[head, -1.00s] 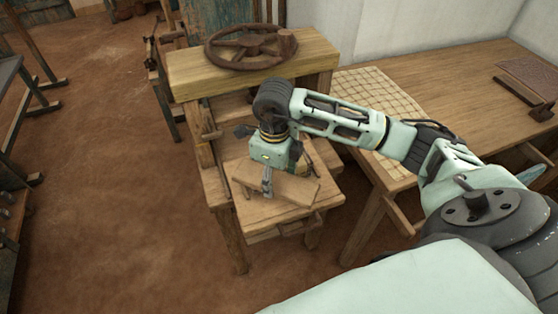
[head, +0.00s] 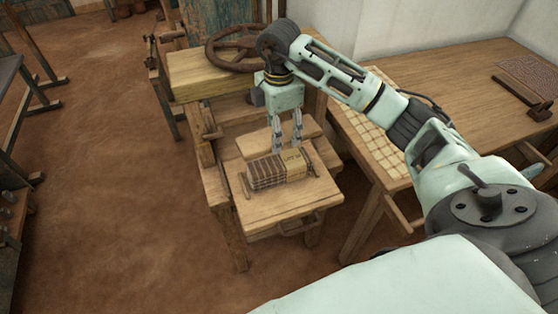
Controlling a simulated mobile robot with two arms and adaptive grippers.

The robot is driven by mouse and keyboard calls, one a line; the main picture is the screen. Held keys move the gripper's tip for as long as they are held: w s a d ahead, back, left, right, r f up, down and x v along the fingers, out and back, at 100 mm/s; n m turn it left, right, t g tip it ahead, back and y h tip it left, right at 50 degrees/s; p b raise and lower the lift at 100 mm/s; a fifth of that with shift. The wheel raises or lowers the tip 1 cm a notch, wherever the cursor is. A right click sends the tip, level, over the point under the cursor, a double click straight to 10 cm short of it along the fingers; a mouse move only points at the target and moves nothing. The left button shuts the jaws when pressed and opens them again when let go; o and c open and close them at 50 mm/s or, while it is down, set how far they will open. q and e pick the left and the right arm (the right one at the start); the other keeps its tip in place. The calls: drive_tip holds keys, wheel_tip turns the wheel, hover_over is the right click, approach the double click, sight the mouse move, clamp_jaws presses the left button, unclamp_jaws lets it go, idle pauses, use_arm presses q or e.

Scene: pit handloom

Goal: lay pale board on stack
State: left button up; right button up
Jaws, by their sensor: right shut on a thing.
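The pale board (head: 256,143) is a flat light-wood plank in my right gripper, a little behind the stack in the picture. My right gripper (head: 287,145) points down and is shut on the board. The stack (head: 266,173) of dark brown slats or cards has a tan lettered band around its right part. It lies on the small wooden table top (head: 290,208), its top uncovered. The fingers hide part of the board, and its exact height over the table is hard to judge. My left gripper is out of view.
Upright pins (head: 310,161) stand at the stack's ends. A wooden bench (head: 200,80) with a large wheel (head: 230,45) stands close behind. A broad table (head: 450,85) with a checked cloth (head: 375,135) is at right.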

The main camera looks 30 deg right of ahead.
drive_tip(key=shift+w+d+r+m, duration=0.1)
drive_tip(key=shift+m, duration=0.3)
drive_tip(key=shift+f, duration=0.35)
drive_tip(key=p, duration=0.2)
hover_over(279, 165)
wheel_tip(279, 165, down, 9)
drive_tip(key=shift+r, duration=0.1)
drive_tip(key=shift+f, duration=0.2)
drive_tip(key=shift+f, duration=0.1)
drive_tip(key=o, duration=1.3)
